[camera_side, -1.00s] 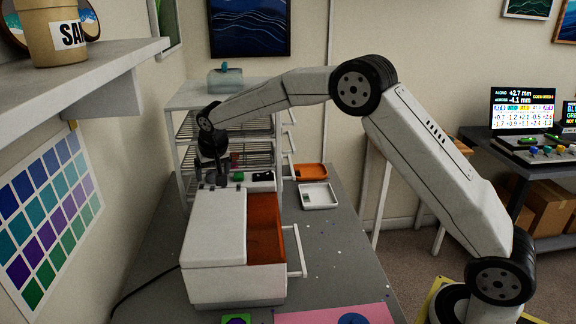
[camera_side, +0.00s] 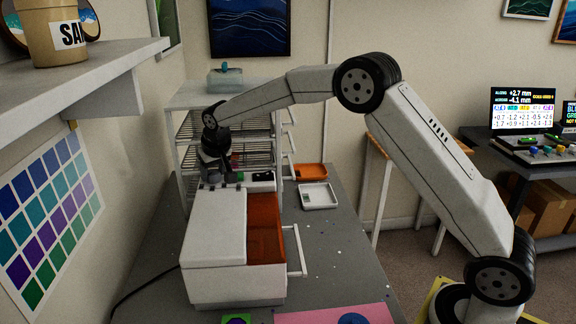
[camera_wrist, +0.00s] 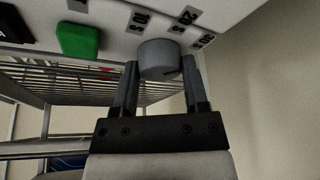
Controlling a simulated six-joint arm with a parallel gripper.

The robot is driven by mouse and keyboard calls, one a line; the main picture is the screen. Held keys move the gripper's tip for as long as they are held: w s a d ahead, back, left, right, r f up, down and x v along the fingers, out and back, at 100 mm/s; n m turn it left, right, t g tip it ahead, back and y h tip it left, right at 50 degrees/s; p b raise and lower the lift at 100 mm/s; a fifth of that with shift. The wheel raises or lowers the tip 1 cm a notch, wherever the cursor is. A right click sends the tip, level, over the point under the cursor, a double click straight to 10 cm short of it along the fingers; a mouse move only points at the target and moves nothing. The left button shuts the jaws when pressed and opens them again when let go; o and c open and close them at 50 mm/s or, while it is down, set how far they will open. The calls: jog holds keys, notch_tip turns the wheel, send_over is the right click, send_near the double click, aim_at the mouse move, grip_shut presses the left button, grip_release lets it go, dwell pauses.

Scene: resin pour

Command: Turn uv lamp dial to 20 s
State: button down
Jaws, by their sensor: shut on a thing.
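The UV lamp (camera_side: 216,232) is a white box with an orange window on the grey bench in the side view. My gripper (camera_wrist: 160,75) is shut on the dial, one finger at each side. In the side view my gripper (camera_side: 214,178) is over the lamp's rear panel and hides the dial.
A green button (camera_wrist: 78,40) and a dark display (camera_wrist: 14,24) are on the same panel. A wire rack (camera_side: 185,150) stands behind the lamp. An orange tray (camera_side: 310,171) and a white tray (camera_side: 318,196) lie to its right. The wall is close on the left.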

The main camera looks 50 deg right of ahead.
jog(key=shift+d+n+y, duration=0.1)
jog(key=shift+n+y, duration=0.55)
jog(key=shift+n, duration=1)
jog(key=shift+d+n+y, duration=0.1)
jog(key=shift+n+y, duration=0.55)
jog(key=shift+n, duration=1)
jog(key=shift+c, duration=0.5)
grip_release()
jog(key=v, duration=0.8)
